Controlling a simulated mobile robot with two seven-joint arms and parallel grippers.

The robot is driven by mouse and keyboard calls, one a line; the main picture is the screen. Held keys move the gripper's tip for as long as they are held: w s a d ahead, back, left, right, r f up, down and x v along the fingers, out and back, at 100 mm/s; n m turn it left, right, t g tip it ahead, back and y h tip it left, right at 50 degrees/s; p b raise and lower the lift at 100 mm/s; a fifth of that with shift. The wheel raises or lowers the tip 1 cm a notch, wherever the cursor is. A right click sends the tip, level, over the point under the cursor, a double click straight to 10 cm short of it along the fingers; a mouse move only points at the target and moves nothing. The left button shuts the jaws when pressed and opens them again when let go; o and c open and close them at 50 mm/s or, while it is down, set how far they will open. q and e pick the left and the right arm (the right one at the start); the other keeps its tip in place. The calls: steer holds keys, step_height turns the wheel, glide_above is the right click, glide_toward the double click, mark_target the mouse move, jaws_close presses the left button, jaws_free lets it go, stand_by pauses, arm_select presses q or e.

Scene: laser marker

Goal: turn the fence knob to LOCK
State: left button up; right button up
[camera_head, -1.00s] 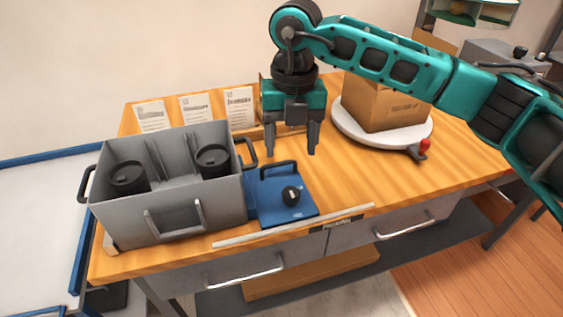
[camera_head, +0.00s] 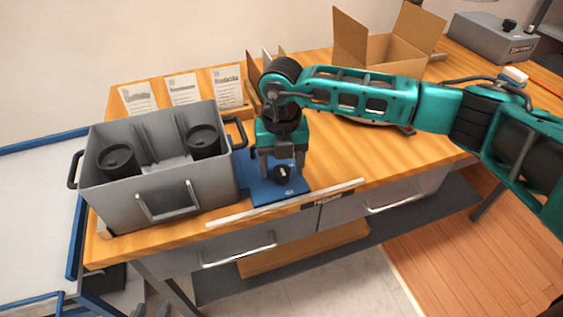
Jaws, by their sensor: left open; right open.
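The fence knob (camera_head: 282,173) is a small black round knob with a pale mark, on a blue plate (camera_head: 262,193) to the right of the grey bin. The lettering on the plate is too small to read. My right gripper (camera_head: 282,178) comes in from the right and points down over the plate. Its two fingers are open, one on each side of the knob. I cannot tell whether they touch it. My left gripper is not in view.
A grey bin (camera_head: 165,180) with two black cups stands close on the left. An open cardboard box (camera_head: 385,55) is behind my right arm, and a grey device (camera_head: 495,38) is at the back right. A pale strip (camera_head: 285,204) lies along the table's front edge.

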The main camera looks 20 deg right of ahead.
steer(key=shift+f, duration=0.1)
steer(key=shift+c, duration=0.5)
steer(key=shift+c, duration=0.7)
steer(key=c, duration=0.8)
